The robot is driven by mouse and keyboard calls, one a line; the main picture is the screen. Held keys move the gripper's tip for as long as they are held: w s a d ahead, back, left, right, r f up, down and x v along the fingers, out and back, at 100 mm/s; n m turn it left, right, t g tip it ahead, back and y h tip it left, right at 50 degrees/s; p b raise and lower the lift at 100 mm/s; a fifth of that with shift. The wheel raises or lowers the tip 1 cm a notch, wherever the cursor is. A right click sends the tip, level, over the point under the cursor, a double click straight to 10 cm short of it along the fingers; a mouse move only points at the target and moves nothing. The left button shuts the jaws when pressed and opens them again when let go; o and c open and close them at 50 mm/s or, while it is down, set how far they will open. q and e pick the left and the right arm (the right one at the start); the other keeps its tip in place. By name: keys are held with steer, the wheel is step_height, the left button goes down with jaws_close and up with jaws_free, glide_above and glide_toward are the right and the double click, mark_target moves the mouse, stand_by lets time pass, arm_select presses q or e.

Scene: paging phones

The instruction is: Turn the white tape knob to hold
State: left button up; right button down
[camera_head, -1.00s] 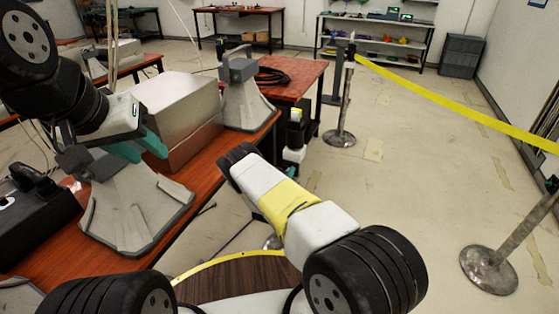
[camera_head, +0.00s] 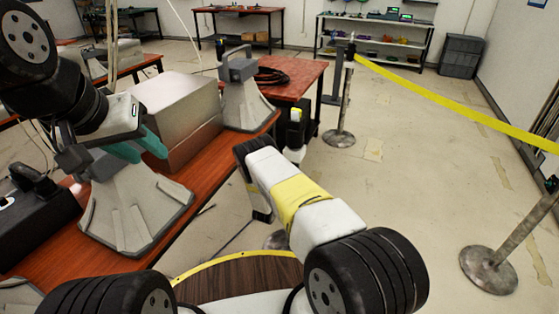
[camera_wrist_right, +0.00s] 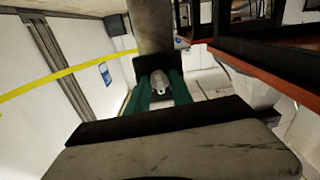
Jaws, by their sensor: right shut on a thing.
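In the right wrist view, the green fingers of my right gripper (camera_wrist_right: 160,95) are shut on a small pale, rounded piece (camera_wrist_right: 159,82) in front of a dark square part. It looks like a knob, but I cannot make out white tape or a hold mark on it. In the head view the right gripper is hidden beyond its own forearm. My left gripper (camera_head: 139,148) shows teal fingers spread apart, empty, above the near grey pedestal (camera_head: 135,205) and beside a metal box (camera_head: 175,108).
A second grey pedestal (camera_head: 245,95) stands at the far end of the orange-brown table (camera_head: 180,232). A black device (camera_head: 35,205) sits at left. A red table (camera_head: 298,78) with coiled cable stands behind. Yellow barrier tape (camera_head: 450,100) crosses at right between posts; the floor there is clear.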

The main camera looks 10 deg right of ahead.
steer(key=m, duration=0.5)
steer(key=shift+d+m, duration=0.1)
steer(key=shift+m, duration=2.3)
steer(key=c, duration=1.2)
jaws_free()
steer(key=shift+o, duration=0.2)
steer(key=v, duration=0.8)
